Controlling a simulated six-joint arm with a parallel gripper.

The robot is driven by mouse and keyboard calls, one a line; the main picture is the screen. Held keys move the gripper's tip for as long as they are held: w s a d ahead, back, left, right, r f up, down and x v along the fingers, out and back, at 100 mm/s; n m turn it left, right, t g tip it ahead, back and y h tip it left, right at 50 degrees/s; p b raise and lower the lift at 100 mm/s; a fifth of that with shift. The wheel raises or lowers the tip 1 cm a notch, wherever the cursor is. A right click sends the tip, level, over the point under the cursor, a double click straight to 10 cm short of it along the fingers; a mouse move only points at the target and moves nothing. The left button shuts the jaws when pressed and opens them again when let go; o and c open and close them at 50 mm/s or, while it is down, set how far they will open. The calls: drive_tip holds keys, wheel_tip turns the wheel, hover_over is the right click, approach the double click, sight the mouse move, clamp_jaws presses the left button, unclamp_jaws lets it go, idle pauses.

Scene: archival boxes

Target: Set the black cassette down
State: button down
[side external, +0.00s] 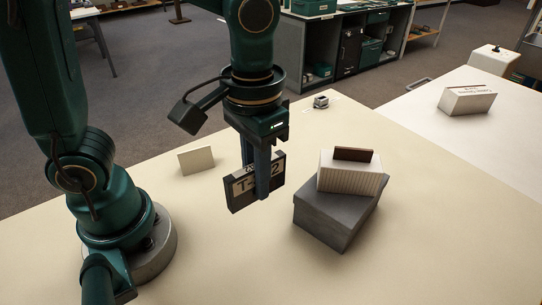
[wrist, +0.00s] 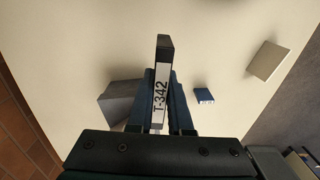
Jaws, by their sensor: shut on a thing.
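My gripper (side external: 263,185) is shut on the black cassette (side external: 240,202), with a finger across its face. The cassette is upright and carries a white label, partly covered by the finger. In the wrist view the cassette (wrist: 164,48) is seen edge-on between the fingers, and its spine label reads T-342. It appears to hang above the cream table (side external: 235,265), but the gap under it is hard to judge.
A grey box (side external: 322,220) with a white ribbed box (side external: 348,181) on top stands right of the cassette. A cream block (side external: 196,160) stands behind left. The table front is clear.

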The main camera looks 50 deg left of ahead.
drive_tip(key=w+a+r+n, duration=0.2)
drive_tip(key=w+a+n, duration=0.1)
drive_tip(key=w+a, duration=0.75)
drive_tip(key=s+a+f+n, duration=0.2)
drive_tip(key=a+n, duration=0.4)
drive_tip(key=a, duration=1.3)
drive_tip(key=w+d+f, duration=0.4)
drive_tip(key=w+d, duration=0.1)
drive_tip(key=w+d+f, duration=0.3)
drive_tip(key=shift+w, duration=0.25)
drive_tip(key=shift+f, duration=1.95)
drive_tip(key=shift+f, duration=0.1)
drive_tip(key=c, duration=0.8)
unclamp_jaws()
drive_tip(key=shift+c, duration=0.2)
